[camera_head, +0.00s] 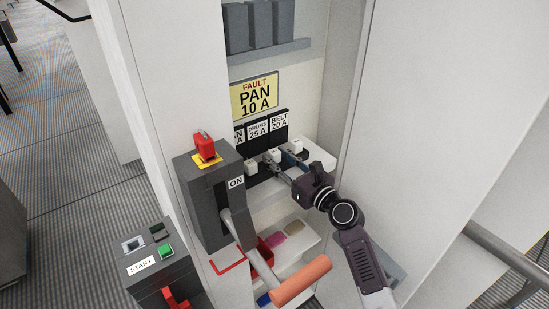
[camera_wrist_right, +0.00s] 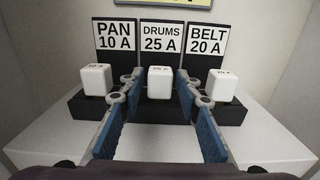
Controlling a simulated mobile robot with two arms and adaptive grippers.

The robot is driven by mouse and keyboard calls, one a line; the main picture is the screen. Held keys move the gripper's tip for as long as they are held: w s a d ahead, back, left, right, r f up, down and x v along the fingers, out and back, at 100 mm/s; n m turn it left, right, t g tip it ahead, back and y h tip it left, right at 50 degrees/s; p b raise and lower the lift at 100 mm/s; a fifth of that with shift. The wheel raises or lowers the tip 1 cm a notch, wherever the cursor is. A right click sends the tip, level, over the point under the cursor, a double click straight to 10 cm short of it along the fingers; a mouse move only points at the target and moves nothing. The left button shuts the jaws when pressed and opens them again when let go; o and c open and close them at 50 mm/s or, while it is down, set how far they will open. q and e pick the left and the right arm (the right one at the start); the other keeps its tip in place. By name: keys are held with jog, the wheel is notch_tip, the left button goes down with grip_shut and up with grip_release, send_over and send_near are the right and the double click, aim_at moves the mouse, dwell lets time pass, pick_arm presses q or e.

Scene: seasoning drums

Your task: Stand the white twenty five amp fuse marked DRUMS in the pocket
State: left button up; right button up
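The white fuse in the DRUMS 25 A place (camera_wrist_right: 159,83) stands upright in the dark holder, between the PAN fuse (camera_wrist_right: 96,80) and the BELT fuse (camera_wrist_right: 221,85). It also shows in the head view (camera_head: 273,156). My right gripper (camera_wrist_right: 160,86) is open, with its blue-padded fingertips on either side of the DRUMS fuse and a small gap at each side. In the head view the right gripper (camera_head: 285,164) reaches into the cabinet. I cannot tell which spot is the pocket. My left gripper is out of view.
A yellow FAULT PAN 10 A sign (camera_head: 254,96) hangs above the holder. Below is a shelf with pink (camera_head: 273,239) and tan (camera_head: 295,228) patches. A grey ON switch box (camera_head: 209,195) and an orange-handled lever (camera_head: 301,281) stand in front. A START box (camera_head: 155,268) is lower left.

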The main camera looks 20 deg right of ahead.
grip_shut()
